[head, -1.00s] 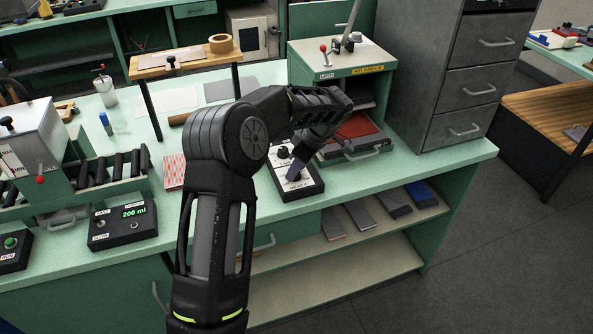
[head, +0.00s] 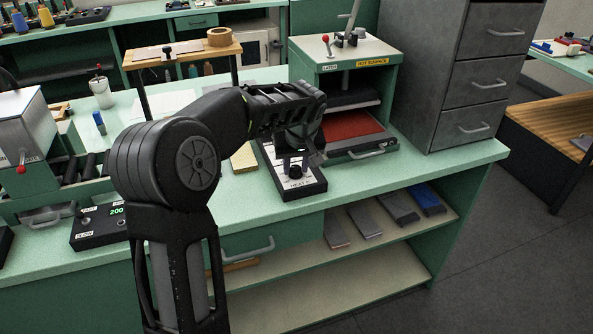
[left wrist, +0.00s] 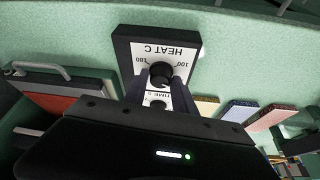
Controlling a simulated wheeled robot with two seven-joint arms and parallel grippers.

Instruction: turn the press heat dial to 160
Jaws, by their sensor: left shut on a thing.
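The press heat dial (head: 296,171) is a black knob on a dark control box (head: 289,192) with a white "HEAT C" label, in front of the press. In the left wrist view the dial (left wrist: 160,72) sits between my fingers, with the label upside down, 180 at left and 100 at right. I cannot read its exact setting. My left gripper (head: 292,160) is shut on the dial; it also shows in the left wrist view (left wrist: 160,77). A second knob, marked "TIME S" (left wrist: 157,104), is partly hidden by the gripper. My right gripper is not in view.
The press (head: 345,60) with a red pad (head: 350,125) stands just behind the box. A grey drawer cabinet (head: 465,75) is to its right. A control box reading 200 (head: 98,228) is at left. Clear green bench top (head: 400,172) lies right of the box.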

